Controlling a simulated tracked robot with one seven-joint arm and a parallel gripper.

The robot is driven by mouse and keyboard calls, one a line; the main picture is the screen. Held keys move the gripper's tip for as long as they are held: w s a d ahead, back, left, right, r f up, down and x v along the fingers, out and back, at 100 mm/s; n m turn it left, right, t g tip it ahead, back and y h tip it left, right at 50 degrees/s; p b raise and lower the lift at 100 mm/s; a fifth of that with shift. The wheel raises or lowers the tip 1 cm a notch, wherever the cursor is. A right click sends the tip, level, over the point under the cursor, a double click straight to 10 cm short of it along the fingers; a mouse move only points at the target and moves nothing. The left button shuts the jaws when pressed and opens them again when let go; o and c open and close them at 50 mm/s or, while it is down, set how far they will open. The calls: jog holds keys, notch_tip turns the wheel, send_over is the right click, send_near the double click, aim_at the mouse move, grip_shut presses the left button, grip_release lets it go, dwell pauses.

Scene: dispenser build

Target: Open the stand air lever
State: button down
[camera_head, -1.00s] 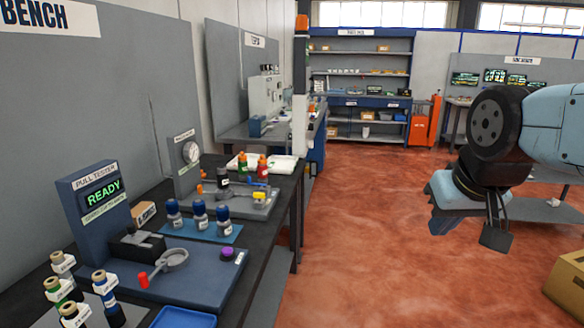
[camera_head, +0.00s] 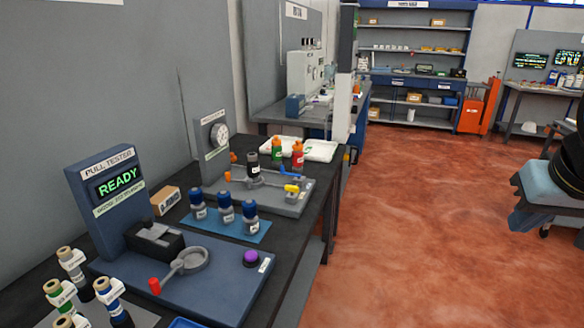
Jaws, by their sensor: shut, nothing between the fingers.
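A grey test stand (camera_head: 275,200) with a round dial gauge (camera_head: 218,134) stands on the bench, left of centre. On its base are a yellow-ended handle (camera_head: 292,188), a blue handle (camera_head: 290,173) and an orange-ended piece (camera_head: 228,177). I cannot tell which of these is the air lever, nor read its label.
A pull tester (camera_head: 110,190) reading READY stands nearer on the bench (camera_head: 318,215), with blue-capped bottles (camera_head: 225,208) behind it. Open red floor (camera_head: 420,220) is right of the bench.

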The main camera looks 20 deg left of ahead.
jog(key=w+a+r+n+y, duration=0.1)
jog(key=w+a+n+y, duration=0.1)
jog(key=w+a+n, duration=0.75)
jog(key=w+a+r+n+y, duration=0.15)
jog(key=w+a, duration=0.45)
jog(key=w, duration=0.9)
jog(key=w+a+f+n+g+y, duration=0.1)
jog(key=w+a+f+n, duration=0.2)
jog(key=a, duration=0.6)
jog(key=w+a+f+n+g+y, duration=0.1)
jog(key=w+a+f+n, duration=0.3)
jog(key=w+a+f, duration=0.4)
jog(key=w+a+f+n+y, duration=0.1)
jog(key=w+a+f+n, duration=0.3)
jog(key=w+a, duration=0.4)
jog(key=shift+a+f+g, duration=0.4)
jog(key=shift+a+f, duration=0.25)
jog(key=shift+a, duration=0.35)
